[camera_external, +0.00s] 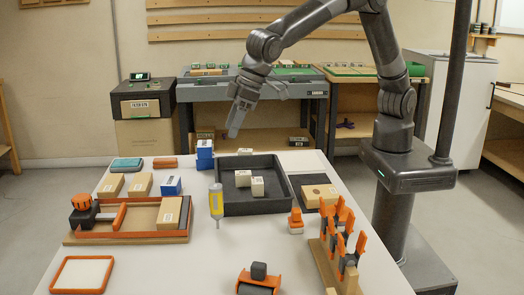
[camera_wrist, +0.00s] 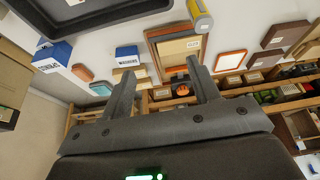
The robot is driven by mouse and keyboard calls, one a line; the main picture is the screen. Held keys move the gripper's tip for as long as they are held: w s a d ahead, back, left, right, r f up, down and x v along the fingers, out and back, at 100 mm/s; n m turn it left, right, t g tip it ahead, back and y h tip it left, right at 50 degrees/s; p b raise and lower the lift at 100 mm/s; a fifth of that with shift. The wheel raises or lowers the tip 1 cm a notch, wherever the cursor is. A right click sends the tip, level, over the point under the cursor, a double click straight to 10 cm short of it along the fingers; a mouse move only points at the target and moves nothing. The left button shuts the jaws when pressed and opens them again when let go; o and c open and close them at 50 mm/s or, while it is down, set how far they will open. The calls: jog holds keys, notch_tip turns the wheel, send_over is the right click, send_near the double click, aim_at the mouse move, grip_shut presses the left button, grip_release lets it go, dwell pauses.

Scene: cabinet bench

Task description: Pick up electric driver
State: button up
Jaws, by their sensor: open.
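The electric driver appears to be the slim yellow and grey tool (camera_external: 216,201) standing upright on the white table, just left of the dark tray. In the wrist view a yellow and grey cylinder (camera_wrist: 200,17) at the top edge looks like the same tool, partly cut off. My gripper (camera_external: 236,121) is in the air above and behind the table's far part, well away from the tool. In the wrist view my gripper (camera_wrist: 160,77) shows two fingers spread apart with nothing between them.
The dark tray (camera_external: 283,194) holds small pale boxes. An orange-edged wooden fixture (camera_external: 128,240) lies left of the tool, and an orange bracket rack (camera_external: 340,245) stands at right. A blue and white box (camera_external: 205,154) stands behind. Bare table lies in front of the tool.

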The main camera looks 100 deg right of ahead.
send_near(214, 201)
jog(key=d, duration=0.1)
jog(key=x, duration=1.1)
jog(key=shift+s+d, duration=0.15)
jog(key=shift+d, duration=0.15)
jog(key=shift+c, duration=0.6)
jog(key=c, duration=1.1)
grip_shut()
jog(key=shift+r, duration=0.1)
